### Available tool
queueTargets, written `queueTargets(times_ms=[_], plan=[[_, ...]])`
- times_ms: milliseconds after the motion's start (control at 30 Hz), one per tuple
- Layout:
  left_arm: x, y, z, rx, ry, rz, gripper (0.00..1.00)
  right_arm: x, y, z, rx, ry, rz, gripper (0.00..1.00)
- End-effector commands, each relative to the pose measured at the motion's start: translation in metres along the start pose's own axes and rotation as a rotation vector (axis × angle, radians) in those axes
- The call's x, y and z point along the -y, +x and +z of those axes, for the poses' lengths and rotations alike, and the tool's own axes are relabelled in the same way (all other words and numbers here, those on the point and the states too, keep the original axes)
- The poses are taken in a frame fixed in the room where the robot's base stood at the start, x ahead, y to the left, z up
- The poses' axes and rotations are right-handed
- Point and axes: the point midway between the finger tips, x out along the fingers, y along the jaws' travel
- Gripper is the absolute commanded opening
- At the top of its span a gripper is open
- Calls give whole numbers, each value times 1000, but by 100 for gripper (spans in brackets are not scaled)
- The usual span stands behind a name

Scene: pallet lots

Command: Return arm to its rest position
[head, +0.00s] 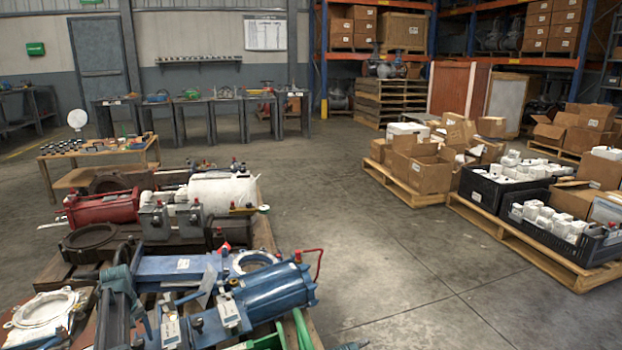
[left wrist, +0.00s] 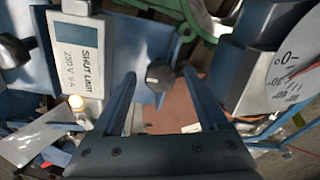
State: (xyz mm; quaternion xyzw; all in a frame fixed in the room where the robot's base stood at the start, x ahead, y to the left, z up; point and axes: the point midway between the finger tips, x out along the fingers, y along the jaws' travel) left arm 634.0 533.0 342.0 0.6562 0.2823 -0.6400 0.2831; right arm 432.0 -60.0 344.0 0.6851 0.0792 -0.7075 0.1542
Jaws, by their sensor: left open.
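My left gripper (left wrist: 159,73) is open in the left wrist view, its two blue-grey fingers spread with nothing held between them. A dark round knob (left wrist: 160,77) on a blue housing shows in the gap between the fingertips; I cannot tell how far beyond them it lies. A white label reading "SHUT LIMIT" (left wrist: 82,50) is to the left of the fingers. In the head view, a dark arm-like shape at the lower left among the machine parts may be my left arm, but it is hard to separate from them. I cannot make out my right gripper.
A blue cylinder actuator (head: 270,294), a red cylinder (head: 103,207) and a white cylinder (head: 222,190) crowd the near left. A white gauge dial (left wrist: 290,75) is close on the right in the wrist view. Black crates (head: 490,190) stand on pallets at right. The middle floor is clear.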

Motion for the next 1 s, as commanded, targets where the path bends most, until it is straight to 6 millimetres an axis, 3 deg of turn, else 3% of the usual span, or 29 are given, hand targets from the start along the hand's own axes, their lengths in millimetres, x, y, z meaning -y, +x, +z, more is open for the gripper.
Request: queueTargets(times_ms=[267,300,700,1000], plan=[[0,-6,-1,20,-283,-14,76,-1,-6,0,0,0,0,100],[0,-17,-1,20,-276,-14,76,-2,-17,1,1,0,0,100],[-1,-68,-2,19,-270,-13,76,-7,-68,4,4,-1,0,100],[-1,-93,-2,19,-270,-13,76,-9,-92,6,5,-6,0,100]])
